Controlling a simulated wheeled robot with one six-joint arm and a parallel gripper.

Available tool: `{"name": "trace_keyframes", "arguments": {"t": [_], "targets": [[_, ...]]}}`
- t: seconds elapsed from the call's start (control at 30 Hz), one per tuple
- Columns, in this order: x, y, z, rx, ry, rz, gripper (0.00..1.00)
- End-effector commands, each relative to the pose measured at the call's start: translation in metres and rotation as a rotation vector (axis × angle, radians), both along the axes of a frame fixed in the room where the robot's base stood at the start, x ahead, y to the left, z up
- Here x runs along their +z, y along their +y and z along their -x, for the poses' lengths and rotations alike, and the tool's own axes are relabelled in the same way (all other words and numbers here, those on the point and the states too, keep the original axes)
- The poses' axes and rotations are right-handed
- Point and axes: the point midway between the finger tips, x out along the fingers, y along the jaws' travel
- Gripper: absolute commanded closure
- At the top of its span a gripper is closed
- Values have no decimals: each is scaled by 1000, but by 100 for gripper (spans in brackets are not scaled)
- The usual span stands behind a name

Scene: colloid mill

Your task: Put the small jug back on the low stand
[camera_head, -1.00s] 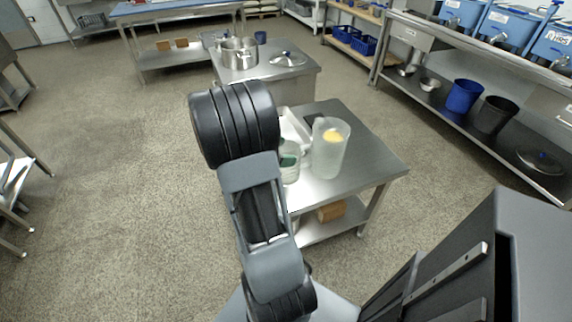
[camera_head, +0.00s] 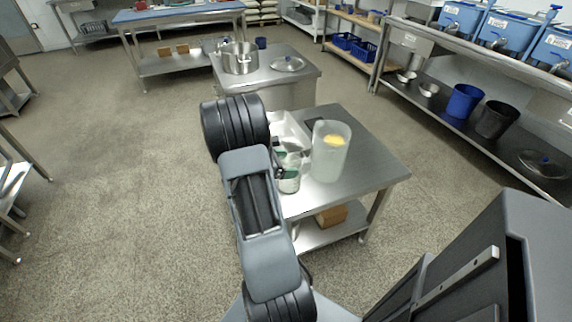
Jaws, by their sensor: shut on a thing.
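The small jug (camera_head: 290,181) is clear with green on it and shows just right of my arm, over the near left part of the low steel stand (camera_head: 362,172). My gripper (camera_head: 279,172) is mostly hidden behind my arm. A dark part of it shows against the jug's left side, and it is shut on the jug. I cannot tell whether the jug's base touches the stand top. A larger frosted jug (camera_head: 330,165) with a yellow patch stands upright on the stand, right of the small jug.
A white tray (camera_head: 291,124) lies on the stand behind the small jug. A brown block (camera_head: 331,216) sits on its lower shelf. Bare top lies right of the large jug. Behind is a steel table with a pot (camera_head: 240,60) and a lid (camera_head: 288,64).

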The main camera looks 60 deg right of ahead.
Motion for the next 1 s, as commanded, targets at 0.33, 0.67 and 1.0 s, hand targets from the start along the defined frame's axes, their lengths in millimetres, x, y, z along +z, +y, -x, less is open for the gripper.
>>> {"name": "trace_keyframes", "arguments": {"t": [0.33, 0.67, 1.0], "targets": [[-3, 0, 0, 1, 0, 0, 9], [-1, 0, 0, 1, 0, 0, 0], [20, 34, -27, 6, -2, 2, 0]]}}
